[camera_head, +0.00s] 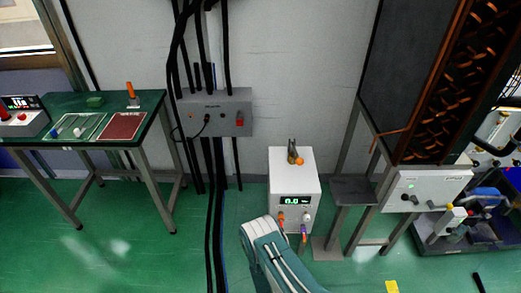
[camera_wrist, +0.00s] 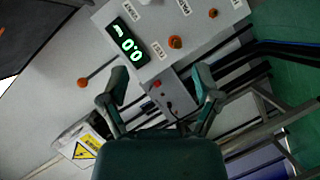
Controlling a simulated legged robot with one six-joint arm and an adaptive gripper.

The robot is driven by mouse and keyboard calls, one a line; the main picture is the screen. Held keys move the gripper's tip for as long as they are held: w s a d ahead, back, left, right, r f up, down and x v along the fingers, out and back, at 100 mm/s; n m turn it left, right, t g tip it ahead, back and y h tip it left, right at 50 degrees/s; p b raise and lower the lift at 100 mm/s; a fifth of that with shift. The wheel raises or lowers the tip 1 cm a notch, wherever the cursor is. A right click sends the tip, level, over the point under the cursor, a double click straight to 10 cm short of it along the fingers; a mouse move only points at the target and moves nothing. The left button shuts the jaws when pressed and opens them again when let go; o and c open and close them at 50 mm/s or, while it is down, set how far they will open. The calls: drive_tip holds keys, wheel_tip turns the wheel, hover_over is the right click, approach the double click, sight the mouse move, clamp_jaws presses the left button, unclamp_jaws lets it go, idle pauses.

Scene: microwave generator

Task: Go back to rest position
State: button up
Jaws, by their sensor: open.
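My gripper (camera_wrist: 160,88) is open in the wrist view, its two green fingers apart with nothing between them. Past the fingers, the white generator box (camera_wrist: 200,22) shows tilted, with a lit green display (camera_wrist: 130,45) reading about 0.0 and an orange knob (camera_wrist: 175,42). In the head view, the white generator box (camera_head: 294,182) stands on the floor with its display facing me. My green and white arm (camera_head: 265,245) is in front of its lower left. I cannot make out the fingertips in the head view.
A green table (camera_head: 150,105) with trays stands at left. A grey wall box (camera_head: 215,112) has black cables hanging to the floor. At right is a metal stand (camera_head: 352,190) with a white unit (camera_head: 425,188). Green floor (camera_head: 130,255) is clear at front left.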

drive_tip(key=w+a+r+m+g+y, duration=0.25)
drive_tip(key=w+r, duration=0.55)
drive_tip(key=r, duration=0.4)
drive_tip(key=w+a+r+m+g+y, duration=0.1)
drive_tip(key=w+a+r+m, duration=0.15)
drive_tip(key=w+r, duration=0.8)
drive_tip(key=s+r+y, duration=0.2)
drive_tip(key=s+r, duration=0.2)
drive_tip(key=r, duration=1)
drive_tip(key=s+d+r+m+g+y, duration=0.1)
drive_tip(key=s+d+r, duration=0.1)
drive_tip(key=s+r, duration=0.5)
drive_tip(key=s+d+r+g, duration=0.2)
drive_tip(key=s+r, duration=0.3)
drive_tip(key=r, duration=0.5)
drive_tip(key=s+d+r+m+g, duration=0.1)
drive_tip(key=s+d+r, duration=0.1)
drive_tip(key=s, duration=0.8)
drive_tip(key=s+d+r+m+g+h, duration=0.1)
drive_tip(key=s+d+r, duration=0.2)
drive_tip(key=s, duration=0.8)
drive_tip(key=shift+s+d+r, duration=0.25)
drive_tip(key=shift+d+r, duration=0.1)
drive_tip(key=shift+d, duration=0.35)
